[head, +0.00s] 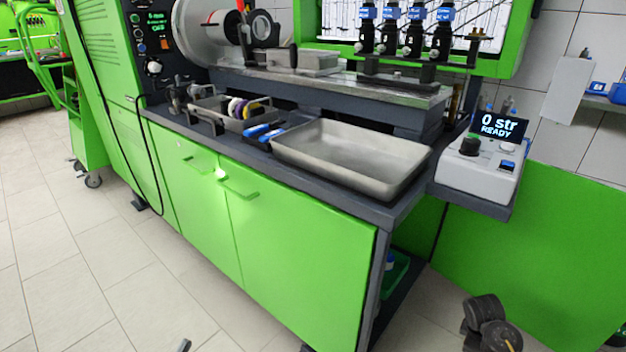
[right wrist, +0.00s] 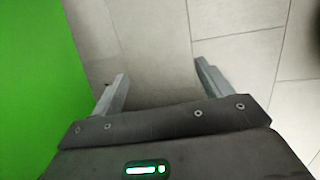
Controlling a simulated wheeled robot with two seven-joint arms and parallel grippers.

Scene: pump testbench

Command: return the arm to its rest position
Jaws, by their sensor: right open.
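My right gripper (right wrist: 161,68) shows in the right wrist view. Its two grey fingers are spread apart with nothing between them, above the tiled floor and beside a green panel (right wrist: 30,80). In the head view, dark rounded parts of my right arm (head: 490,325) show at the lower right, below the bench top and to the right of the bench; the right gripper's fingers are not visible there. A small grey tip (head: 185,346) at the bottom edge may be a finger of my left gripper; the rest is out of frame.
The green test bench (head: 290,250) fills the middle, with a grey metal tray (head: 350,150) on top. A control box (head: 478,172) reading "0 str READY" sits on a side shelf at the right. The tiled floor (head: 90,270) at front left is clear.

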